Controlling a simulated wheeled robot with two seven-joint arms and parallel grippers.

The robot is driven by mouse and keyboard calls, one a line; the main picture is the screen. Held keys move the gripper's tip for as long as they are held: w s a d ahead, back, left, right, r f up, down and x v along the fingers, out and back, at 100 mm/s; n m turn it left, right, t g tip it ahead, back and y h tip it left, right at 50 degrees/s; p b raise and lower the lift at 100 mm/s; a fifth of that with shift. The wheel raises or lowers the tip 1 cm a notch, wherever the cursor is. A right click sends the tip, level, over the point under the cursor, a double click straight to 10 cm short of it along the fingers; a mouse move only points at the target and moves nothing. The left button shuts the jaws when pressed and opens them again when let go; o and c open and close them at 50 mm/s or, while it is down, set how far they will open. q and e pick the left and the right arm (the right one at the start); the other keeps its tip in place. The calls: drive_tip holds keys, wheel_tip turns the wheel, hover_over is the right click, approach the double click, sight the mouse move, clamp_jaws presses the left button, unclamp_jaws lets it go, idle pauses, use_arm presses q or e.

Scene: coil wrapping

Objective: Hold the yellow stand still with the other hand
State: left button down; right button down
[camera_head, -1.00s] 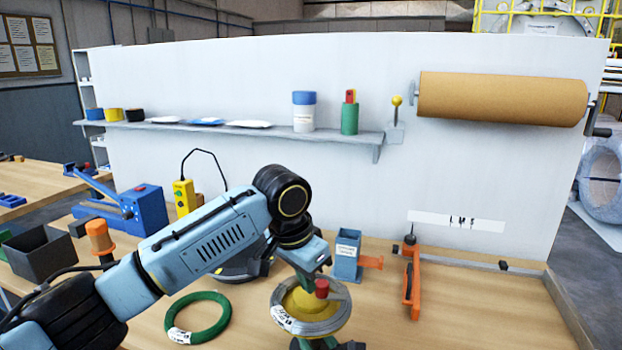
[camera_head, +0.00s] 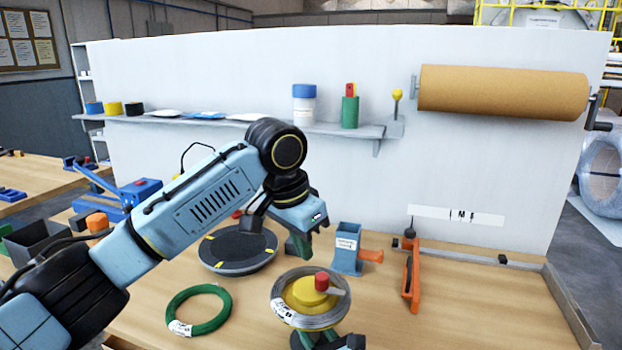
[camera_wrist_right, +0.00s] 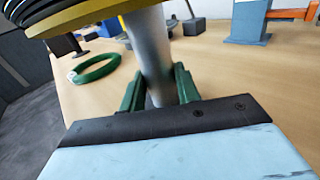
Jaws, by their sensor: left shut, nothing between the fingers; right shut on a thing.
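The yellow stand (camera_head: 303,293) is at the bottom centre of the head view, with a grey wire coil (camera_head: 284,313) around its hub and a red knob (camera_head: 322,281) on top. In the right wrist view its yellow plate (camera_wrist_right: 88,14) and grey post (camera_wrist_right: 153,55) show. My right gripper (camera_wrist_right: 158,88) has its green fingers on either side of the post and is shut on it. It shows only partly at the bottom of the head view. My left gripper (camera_head: 301,246) is shut and empty, above and behind the stand, apart from it.
A green coil (camera_head: 198,328) lies on the table left of the stand. A dark round turntable (camera_head: 238,266) is behind it. A blue box dispenser (camera_head: 346,250) and an orange tool (camera_head: 411,275) stand to the right. The table's front right is clear.

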drive_tip(key=c, duration=0.9)
unclamp_jaws()
drive_tip(key=shift+c, duration=0.2)
drive_tip(key=shift+s, duration=0.1)
